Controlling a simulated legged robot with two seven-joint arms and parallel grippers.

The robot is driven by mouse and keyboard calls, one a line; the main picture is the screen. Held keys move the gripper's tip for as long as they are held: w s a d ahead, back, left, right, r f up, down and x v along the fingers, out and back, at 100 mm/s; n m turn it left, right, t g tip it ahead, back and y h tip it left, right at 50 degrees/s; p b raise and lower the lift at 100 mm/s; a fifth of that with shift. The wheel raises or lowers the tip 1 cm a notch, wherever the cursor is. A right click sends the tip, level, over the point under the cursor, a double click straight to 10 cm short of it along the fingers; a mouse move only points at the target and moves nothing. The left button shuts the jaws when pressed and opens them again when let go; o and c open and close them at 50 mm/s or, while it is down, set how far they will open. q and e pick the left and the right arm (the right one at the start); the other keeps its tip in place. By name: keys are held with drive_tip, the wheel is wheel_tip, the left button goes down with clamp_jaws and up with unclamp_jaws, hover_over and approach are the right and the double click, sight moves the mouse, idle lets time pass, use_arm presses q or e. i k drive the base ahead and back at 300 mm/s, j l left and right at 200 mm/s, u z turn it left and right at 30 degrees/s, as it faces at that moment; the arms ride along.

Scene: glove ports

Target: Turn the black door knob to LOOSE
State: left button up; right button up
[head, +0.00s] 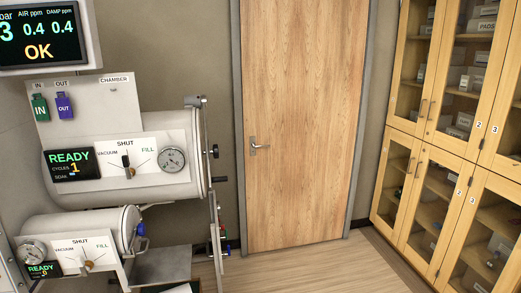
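A black knob (214,151) sticks out at the right side of the large white cylindrical chamber (205,165), at the edge of its round door, seen from the side. No LOOSE marking can be read from this angle, so I cannot tell how the knob is turned. A dark bar-like handle (220,179) sits just below it. The smaller chamber (128,230) below has a blue knob (140,230) on its door. Neither of my grippers is in view.
The large chamber's panel (118,165) has a lever at SHUT and a gauge (172,159). A closed wooden room door (300,120) stands behind. Glass-fronted cabinets (430,150) line the right. The floor (320,268) between is clear.

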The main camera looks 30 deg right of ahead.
sight(215, 151)
drive_tip(key=k+l, duration=0.1)
drive_tip(key=l, duration=1.25)
drive_tip(key=k+l, duration=0.15)
drive_tip(key=l, duration=0.5)
drive_tip(key=i+l, duration=0.15)
drive_tip(key=i, duration=0.25)
drive_tip(key=i+l+u, duration=0.1)
drive_tip(key=i, duration=0.3)
drive_tip(key=i+l, duration=0.25)
drive_tip(key=i, duration=0.1)
